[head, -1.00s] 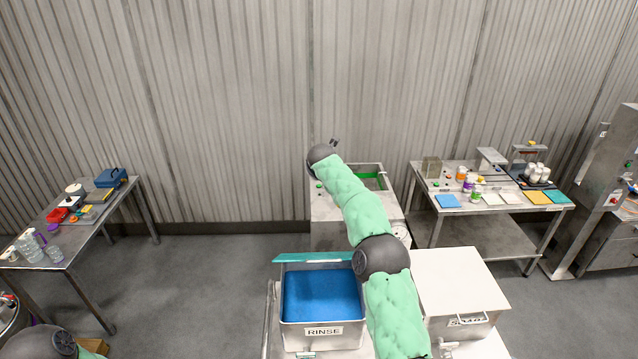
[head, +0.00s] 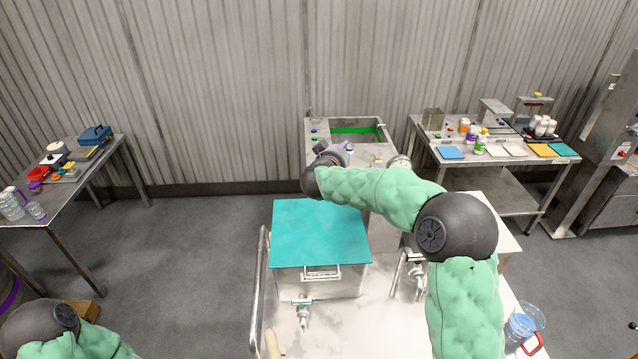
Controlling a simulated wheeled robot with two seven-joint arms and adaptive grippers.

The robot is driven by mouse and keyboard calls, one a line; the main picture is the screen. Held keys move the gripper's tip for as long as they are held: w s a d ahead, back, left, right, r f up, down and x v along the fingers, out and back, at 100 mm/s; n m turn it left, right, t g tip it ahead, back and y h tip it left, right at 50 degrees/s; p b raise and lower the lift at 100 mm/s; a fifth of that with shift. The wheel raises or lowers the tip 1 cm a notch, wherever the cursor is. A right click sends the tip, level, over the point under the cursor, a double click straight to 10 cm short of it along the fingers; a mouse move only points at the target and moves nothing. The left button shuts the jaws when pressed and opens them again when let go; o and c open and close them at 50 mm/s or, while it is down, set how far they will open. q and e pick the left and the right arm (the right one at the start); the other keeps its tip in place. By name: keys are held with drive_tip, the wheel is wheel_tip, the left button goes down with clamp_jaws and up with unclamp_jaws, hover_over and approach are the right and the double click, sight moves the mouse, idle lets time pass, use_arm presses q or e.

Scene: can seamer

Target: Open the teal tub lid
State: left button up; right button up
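The teal lid (head: 320,228) lies flat over the top of a pale metal tub (head: 290,284), so the inside is hidden. A handle shows at the front of the tub, below the lid's near edge. My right arm comes in from the lower right and bends left above the lid's right side. My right gripper (head: 335,152) is beyond the lid's far edge, in front of the machine with the green-lined basin. It is small and partly hidden by its wrist, so its fingers are unclear. My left gripper is out of view; only part of that arm shows at the lower left.
A white-topped tub (head: 496,222) stands to the right, partly behind my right arm. A tap (head: 303,312) is at the teal-lidded tub's front. Clear cups (head: 522,326) stand at the lower right. A metal rail (head: 259,290) runs along the left. Side tables hold small items.

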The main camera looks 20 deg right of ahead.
drive_tip(key=s+a+f+n+t+y+b, duration=0.2)
drive_tip(key=s+a+f+n+t+b, duration=0.15)
drive_tip(key=n, duration=0.65)
drive_tip(key=s+a+f+n+t+y+b, duration=0.25)
drive_tip(key=s+a+n, duration=0.25)
drive_tip(key=n, duration=0.5)
drive_tip(key=x, duration=1.1)
drive_tip(key=shift+f+g+b, duration=0.25)
drive_tip(key=shift+g+b, duration=0.15)
drive_tip(key=shift+b, duration=0.05)
drive_tip(key=shift+a, duration=0.1)
clamp_jaws()
